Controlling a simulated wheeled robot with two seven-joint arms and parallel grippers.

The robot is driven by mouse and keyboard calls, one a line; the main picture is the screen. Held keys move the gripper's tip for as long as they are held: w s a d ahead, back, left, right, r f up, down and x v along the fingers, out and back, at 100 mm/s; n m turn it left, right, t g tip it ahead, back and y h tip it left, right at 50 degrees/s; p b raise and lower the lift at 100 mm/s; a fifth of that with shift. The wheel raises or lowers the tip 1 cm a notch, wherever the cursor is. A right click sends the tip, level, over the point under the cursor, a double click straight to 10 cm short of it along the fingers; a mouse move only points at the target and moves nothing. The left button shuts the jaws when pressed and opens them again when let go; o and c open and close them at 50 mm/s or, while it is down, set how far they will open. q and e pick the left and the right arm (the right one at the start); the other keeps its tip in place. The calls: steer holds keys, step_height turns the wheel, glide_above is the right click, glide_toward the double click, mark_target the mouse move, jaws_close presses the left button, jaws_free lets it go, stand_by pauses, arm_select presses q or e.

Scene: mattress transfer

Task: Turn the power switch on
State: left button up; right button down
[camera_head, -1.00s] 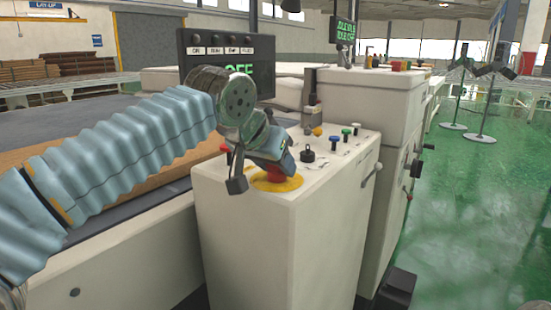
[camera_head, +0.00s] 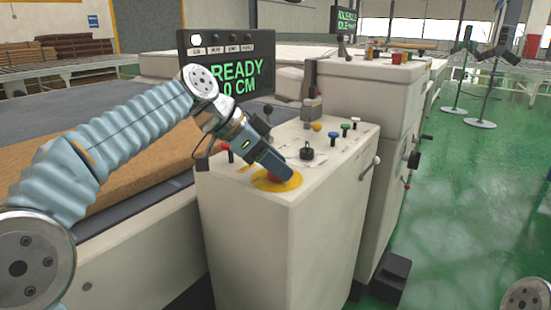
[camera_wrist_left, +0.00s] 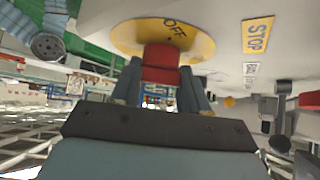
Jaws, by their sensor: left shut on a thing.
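The power switch is a red knob (camera_wrist_left: 160,65) on a round yellow plate (camera_wrist_left: 203,43) marked OFF, seen in the left wrist view. In the head view the plate (camera_head: 268,184) lies on the front of the white control cabinet's top (camera_head: 325,195). My left gripper (camera_wrist_left: 160,88) has a finger on each side of the red knob and is shut on it. In the head view my left gripper (camera_head: 284,172) reaches down to the plate and hides most of the knob. The display (camera_head: 232,78) reads READY and 0 CM. My right gripper is out of view.
A black knob (camera_head: 307,153) and several coloured buttons stand behind the plate on the cabinet top. A lever (camera_head: 370,168) sticks out from the cabinet's right side. A brown-edged bed (camera_head: 130,180) lies left.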

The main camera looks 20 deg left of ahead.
arm_select(q)
steer(key=shift+r+m+g, duration=0.1)
steer(key=shift+m+g, duration=0.3)
steer(key=shift+m, duration=0.1)
steer(key=o, duration=1.1)
steer(key=shift+w+d, duration=0.1)
steer(key=shift+c, duration=0.2)
steer(key=v, duration=1.3)
steer(key=shift+a, duration=0.5)
